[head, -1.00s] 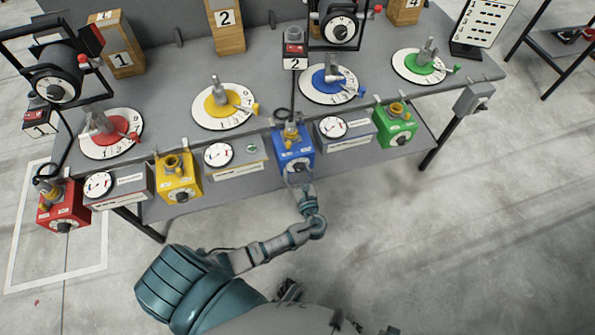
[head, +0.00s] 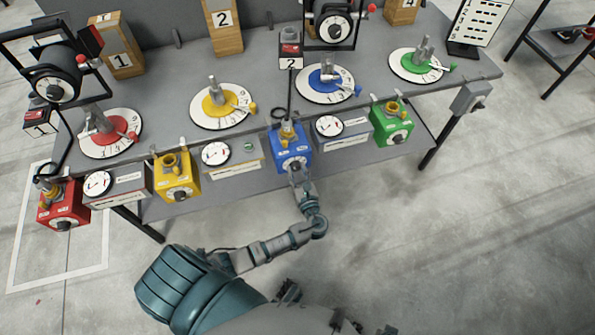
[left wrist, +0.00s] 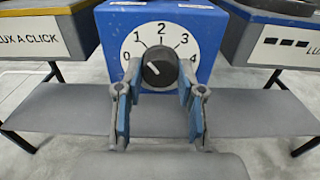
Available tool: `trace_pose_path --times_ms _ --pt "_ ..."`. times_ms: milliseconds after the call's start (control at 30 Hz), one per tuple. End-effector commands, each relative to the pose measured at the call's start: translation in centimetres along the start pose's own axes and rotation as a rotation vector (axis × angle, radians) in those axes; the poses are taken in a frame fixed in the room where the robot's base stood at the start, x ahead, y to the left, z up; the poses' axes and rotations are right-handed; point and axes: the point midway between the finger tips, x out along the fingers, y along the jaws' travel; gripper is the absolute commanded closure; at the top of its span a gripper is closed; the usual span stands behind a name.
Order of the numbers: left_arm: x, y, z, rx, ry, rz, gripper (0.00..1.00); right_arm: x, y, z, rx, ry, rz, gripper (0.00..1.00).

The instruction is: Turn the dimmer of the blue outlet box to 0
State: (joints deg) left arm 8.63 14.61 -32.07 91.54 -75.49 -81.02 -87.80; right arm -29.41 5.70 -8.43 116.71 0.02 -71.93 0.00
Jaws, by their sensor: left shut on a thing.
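The blue outlet box (head: 291,148) hangs on the front edge of the table, with a plug in its top. In the left wrist view its blue front (left wrist: 205,25) bears a white dial (left wrist: 140,45) with the numbers 0 to 4. The black dimmer knob (left wrist: 160,68) sits in the middle of the dial. Its white mark points left and slightly up, seemingly between 0 and 1. My left gripper (left wrist: 160,84) is shut on the knob, one finger on each side. In the head view my left gripper (head: 297,175) reaches the box from below. My right gripper is not in view.
A yellow outlet box (head: 176,180) and a red one (head: 63,205) hang to the left, a green one (head: 393,125) to the right. Meter boxes (head: 231,158) stand between them. A lower shelf (left wrist: 60,108) runs behind my fingers. The floor in front is clear.

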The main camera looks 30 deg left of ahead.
Motion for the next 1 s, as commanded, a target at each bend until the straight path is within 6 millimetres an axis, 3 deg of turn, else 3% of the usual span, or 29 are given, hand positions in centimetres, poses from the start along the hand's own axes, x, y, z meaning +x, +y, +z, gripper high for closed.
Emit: trace_pose_path --times_ms 233,667,1000 --pt "-0.1 -0.1 0.0 -0.004 0.000 -0.004 0.97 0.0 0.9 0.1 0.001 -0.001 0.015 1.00" --pt "-0.2 -0.1 -0.1 -0.028 0.002 -0.004 0.97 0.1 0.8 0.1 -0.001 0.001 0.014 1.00" --pt "-0.2 -0.1 0.0 -0.168 0.004 -0.003 0.97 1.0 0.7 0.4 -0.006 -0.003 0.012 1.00"
